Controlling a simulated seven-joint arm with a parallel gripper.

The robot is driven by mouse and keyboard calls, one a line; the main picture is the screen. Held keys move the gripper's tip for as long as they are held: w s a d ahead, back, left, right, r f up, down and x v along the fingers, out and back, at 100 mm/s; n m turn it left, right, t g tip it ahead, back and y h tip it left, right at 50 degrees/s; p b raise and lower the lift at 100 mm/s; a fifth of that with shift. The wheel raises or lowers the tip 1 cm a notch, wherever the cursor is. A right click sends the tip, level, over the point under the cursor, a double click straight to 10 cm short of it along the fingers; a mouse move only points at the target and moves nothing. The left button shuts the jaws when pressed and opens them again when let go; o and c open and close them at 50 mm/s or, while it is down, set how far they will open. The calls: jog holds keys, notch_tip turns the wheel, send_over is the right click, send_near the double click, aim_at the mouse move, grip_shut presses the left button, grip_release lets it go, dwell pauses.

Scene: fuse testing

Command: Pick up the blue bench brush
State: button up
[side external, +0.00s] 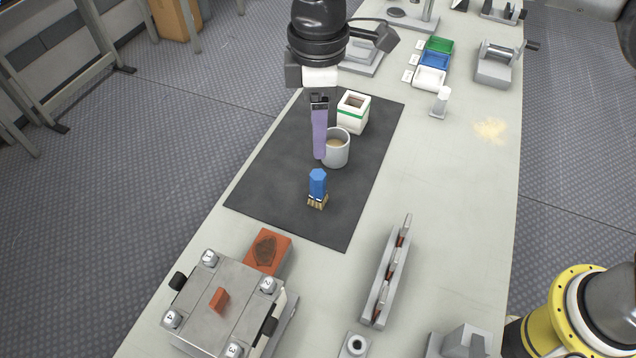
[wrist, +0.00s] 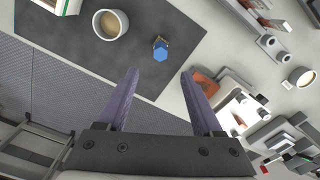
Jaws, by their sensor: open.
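The blue bench brush (side external: 318,184) stands upright on the dark mat (side external: 270,185), blue handle up and tan bristles down. In the wrist view the brush (wrist: 161,51) is seen from above, ahead of my fingers and between their lines. My gripper (side external: 319,155) has purple fingers pointing down and hangs above the mat, apart from the brush and behind it in the side view. In the wrist view my gripper (wrist: 160,78) is open with nothing between the fingers.
A grey mug (side external: 336,150) with tan contents stands close to the fingers. A white box with a green band (side external: 353,112) is behind it. A metal fixture with numbered knobs (side external: 220,300) and a slotted rail (side external: 387,275) lie in front.

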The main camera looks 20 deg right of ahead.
aim_at(319, 174)
jog(key=f, duration=0.8)
jog(key=shift+s+a+f, duration=0.15)
jog(key=shift+s+a, duration=0.05)
jog(key=shift+w+d+f, duration=0.1)
jog(key=shift+f, duration=1.3)
jog(key=shift+w+d+f, duration=0.1)
jog(key=shift+f, duration=1.25)
grip_shut()
